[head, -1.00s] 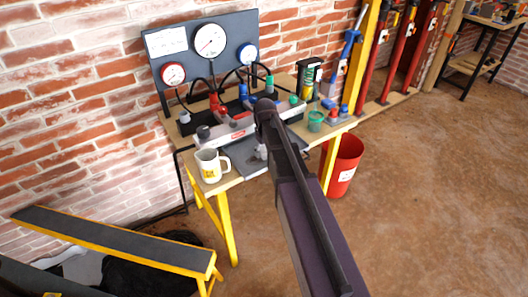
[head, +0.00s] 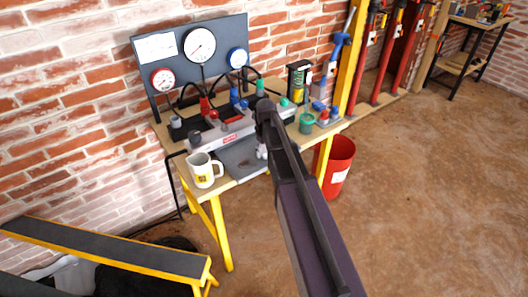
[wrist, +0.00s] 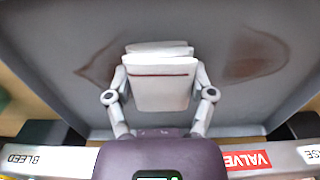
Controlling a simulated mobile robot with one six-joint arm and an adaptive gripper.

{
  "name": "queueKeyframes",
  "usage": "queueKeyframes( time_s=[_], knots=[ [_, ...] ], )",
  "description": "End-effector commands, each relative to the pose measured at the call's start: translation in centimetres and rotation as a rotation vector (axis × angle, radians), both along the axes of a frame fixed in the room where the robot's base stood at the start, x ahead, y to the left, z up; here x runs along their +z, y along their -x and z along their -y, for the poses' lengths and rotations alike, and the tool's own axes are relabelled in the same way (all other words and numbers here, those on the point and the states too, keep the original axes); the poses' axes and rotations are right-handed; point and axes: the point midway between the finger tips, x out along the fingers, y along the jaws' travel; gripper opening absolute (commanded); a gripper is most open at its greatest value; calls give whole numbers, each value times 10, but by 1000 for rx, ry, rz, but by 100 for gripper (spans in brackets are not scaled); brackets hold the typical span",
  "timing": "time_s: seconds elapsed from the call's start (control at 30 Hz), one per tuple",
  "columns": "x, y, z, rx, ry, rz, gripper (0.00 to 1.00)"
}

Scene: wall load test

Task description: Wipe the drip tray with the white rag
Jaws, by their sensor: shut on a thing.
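The drip tray (head: 238,158) is a dark grey, shallow tray at the front of the bench, partly hidden by my arm. In the wrist view the tray (wrist: 60,35) fills most of the picture, with one brown stain (wrist: 93,66) on the left and another (wrist: 258,52) on the right. My gripper (wrist: 161,75) is shut on the folded white rag (wrist: 165,92), between the two stains. The rag has a thin brown-red line across it. I cannot tell whether it touches the tray. In the head view my gripper (head: 262,152) is mostly hidden behind my arm.
A white mug (head: 203,171) stands at the bench's front left corner, close to the tray. The valve manifold (head: 222,130) runs behind the tray, under a gauge panel (head: 192,62). A red bucket (head: 338,160) is on the floor.

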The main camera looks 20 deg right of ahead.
Motion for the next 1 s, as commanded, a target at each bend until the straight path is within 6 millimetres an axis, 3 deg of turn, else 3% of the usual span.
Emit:
queueKeyframes(
  time_s=[1.0],
  knots=[
    [2, -14, 38, 0, 2, 1, 32]
  ],
)
